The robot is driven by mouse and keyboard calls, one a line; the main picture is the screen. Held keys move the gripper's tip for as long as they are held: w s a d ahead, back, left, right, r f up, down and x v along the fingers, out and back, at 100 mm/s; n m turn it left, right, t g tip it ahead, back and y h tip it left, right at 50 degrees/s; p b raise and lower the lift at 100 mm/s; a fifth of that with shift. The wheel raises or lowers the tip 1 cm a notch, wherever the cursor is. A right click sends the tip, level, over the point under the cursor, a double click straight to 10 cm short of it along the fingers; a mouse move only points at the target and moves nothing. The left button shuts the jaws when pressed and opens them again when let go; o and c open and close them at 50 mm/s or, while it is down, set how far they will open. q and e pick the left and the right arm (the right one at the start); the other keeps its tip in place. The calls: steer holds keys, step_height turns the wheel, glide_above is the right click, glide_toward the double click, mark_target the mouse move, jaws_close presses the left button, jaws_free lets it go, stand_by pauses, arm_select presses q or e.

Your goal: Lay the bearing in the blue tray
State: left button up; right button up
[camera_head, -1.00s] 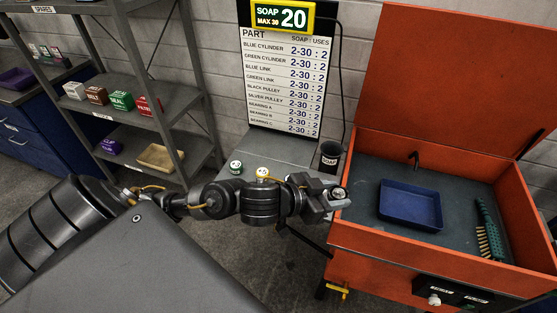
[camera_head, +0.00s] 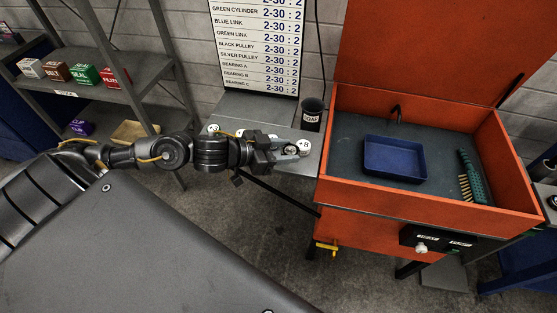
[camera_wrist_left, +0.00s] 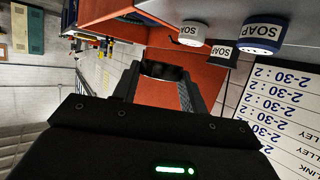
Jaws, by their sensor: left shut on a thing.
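My left gripper (camera_head: 290,151) is shut on a small, dark, ring-shaped bearing (camera_head: 291,150). It holds the bearing over the right end of the grey side table, left of the orange washer. In the left wrist view the bearing (camera_wrist_left: 163,70) shows as a dark ring between the two fingertips. The blue tray (camera_head: 394,157) lies flat and empty on the washer's dark floor, to the right of the gripper and apart from it. My right gripper is in no view.
The orange washer's front wall (camera_head: 420,208) and left wall stand around the tray; its lid (camera_head: 440,45) is up. A green brush (camera_head: 471,176) lies right of the tray.

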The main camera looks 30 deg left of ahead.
arm_select(q)
steer(key=a+f, duration=0.1)
steer(key=w+a+f, duration=0.1)
steer(key=f, duration=0.1)
steer(key=shift+w+a, duration=0.1)
steer(key=shift+a, duration=0.05)
steer(key=shift+a+f+p, duration=0.15)
steer(key=shift+f+p, duration=0.05)
steer(key=shift+f, duration=0.75)
steer(key=shift+a+f+p, duration=0.1)
steer(key=shift+f+p, duration=0.1)
steer(key=shift+f, duration=0.7)
steer(key=o, duration=1)
steer(key=shift+f, duration=0.15)
steer(key=shift+o, duration=0.2)
steer(key=shift+r, duration=0.2)
steer(key=b+v, duration=0.1)
steer(key=v, duration=0.8)
steer(key=shift+s+a, duration=0.2)
steer(key=shift+s, duration=0.15)
steer(key=shift+v, duration=1.05)
steer(key=shift+c, duration=0.5)
